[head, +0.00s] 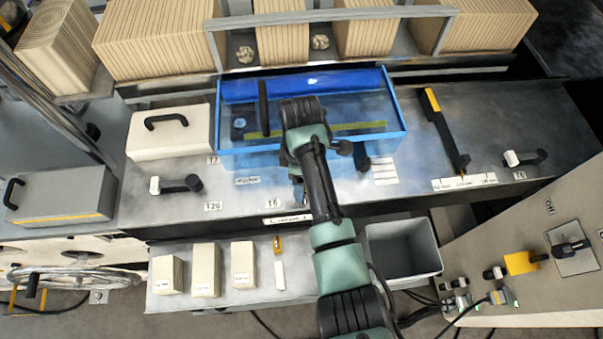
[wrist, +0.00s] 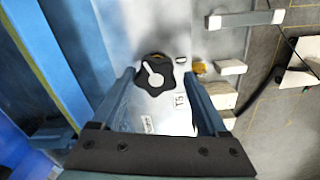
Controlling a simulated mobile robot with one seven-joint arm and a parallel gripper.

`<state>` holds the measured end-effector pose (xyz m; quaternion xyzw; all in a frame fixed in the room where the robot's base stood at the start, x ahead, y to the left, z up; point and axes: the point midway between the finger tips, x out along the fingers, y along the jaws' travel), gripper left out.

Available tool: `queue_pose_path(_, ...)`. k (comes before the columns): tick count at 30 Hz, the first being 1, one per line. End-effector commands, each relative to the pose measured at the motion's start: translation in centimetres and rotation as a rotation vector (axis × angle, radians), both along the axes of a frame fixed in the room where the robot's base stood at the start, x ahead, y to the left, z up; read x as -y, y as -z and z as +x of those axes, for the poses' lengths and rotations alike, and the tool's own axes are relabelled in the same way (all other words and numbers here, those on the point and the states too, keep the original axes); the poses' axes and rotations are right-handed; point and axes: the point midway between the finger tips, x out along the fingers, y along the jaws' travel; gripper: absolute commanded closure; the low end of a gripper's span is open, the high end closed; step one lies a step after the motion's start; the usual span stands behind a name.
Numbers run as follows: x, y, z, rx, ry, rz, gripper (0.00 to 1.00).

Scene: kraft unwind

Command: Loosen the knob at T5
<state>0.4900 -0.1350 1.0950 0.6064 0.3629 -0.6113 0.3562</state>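The T5 knob (wrist: 155,73) is a black lobed knob with a white pointer mark. In the wrist view it sits on a pale panel beside the T5 label (wrist: 180,100). My gripper (wrist: 160,77) is open, with one fingertip to each side of the knob in that view. Nothing is held. I cannot tell how far the fingertips stand from the knob in depth, or whether they touch it. In the head view the T5 label (head: 272,203) shows just left of my arm, which hides most of my gripper and the knob.
The blue tank (head: 397,138) with clear blue walls stands behind the label. A black lever (head: 180,185) lies left on the grey bench. A grey bin (head: 403,270) stands below at right.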

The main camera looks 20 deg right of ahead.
Motion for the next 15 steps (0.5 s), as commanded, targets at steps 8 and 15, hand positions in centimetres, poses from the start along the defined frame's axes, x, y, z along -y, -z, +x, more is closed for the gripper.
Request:
queue_pose_path(8, 0.1, -0.3, 0.2, 0.007, 0.001, -0.003, 0.08)
queue_pose_path(15, 0.2, -1.3, 0.4, 0.012, 0.001, -0.005, 0.08)
